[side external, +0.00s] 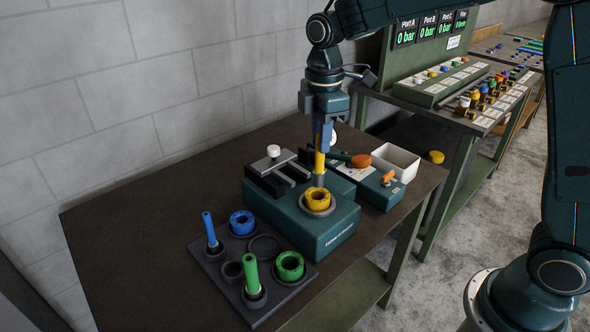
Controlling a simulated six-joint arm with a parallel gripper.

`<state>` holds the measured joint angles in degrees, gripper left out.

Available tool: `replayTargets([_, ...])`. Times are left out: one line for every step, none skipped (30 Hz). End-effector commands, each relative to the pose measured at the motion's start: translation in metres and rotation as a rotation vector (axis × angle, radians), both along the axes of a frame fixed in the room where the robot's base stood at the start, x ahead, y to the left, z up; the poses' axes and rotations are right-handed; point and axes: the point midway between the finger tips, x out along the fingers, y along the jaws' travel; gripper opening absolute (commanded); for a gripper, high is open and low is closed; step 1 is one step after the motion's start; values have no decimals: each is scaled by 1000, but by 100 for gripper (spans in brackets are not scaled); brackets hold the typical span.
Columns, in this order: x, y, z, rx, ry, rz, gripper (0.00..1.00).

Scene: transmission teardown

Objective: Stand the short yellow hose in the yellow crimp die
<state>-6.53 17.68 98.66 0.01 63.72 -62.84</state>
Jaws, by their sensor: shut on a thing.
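The short yellow hose (319,164) is upright in my gripper (323,146), which is shut on its upper part. The hose has a grey metal end (319,181) at the bottom. The yellow crimp die (318,203) is a ring lying in the round seat on top of the dark green crimp machine (330,236). The hose's lower end shows at the far rim of the die. I cannot tell whether it is above the die, behind it or touching it.
A dark tray (222,273) at front left holds a blue hose (209,229), blue die (242,222), green hose (251,273) and green die (290,266). A clamp (272,173), an orange-handled device (384,190) and a white bin (396,161) stand close around. The left table is clear.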

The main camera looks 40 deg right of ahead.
Motion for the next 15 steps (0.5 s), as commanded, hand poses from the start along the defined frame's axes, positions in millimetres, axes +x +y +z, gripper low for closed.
replayTargets([0, 0, -4, -1, 1, 0, 0])
replayTargets([0, 0, -6, 0, 0, 0, 0])
replayTargets([0, 0, -8, 0, 0, 0, 0])
replayTargets([0, 0, -10, 0, 0, 0, 0])
replayTargets([0, 0, -11, -1, 1, 0, 0])
replayTargets([0, 0, -13, -1, 1, 0, 0])
replayTargets([0, 0, -15, 0, 0, 0, 0])
replayTargets([0, 0, -16, 0, 0, 0, 0])
replayTargets([0, 0, -17, 0, -1, 0, 0])
replayTargets([0, 0, -18, 0, -1, 0, 0])
replayTargets([0, 0, -19, 0, -1, 0, 0])
replayTargets([0, 0, -20, 0, -1, 0, 0])
replayTargets([0, 0, -20, 0, -1, 0, 0])
replayTargets([0, 0, -20, 0, -1, 0, 0])
replayTargets([0, 0, -21, 0, -1, 0, 0])
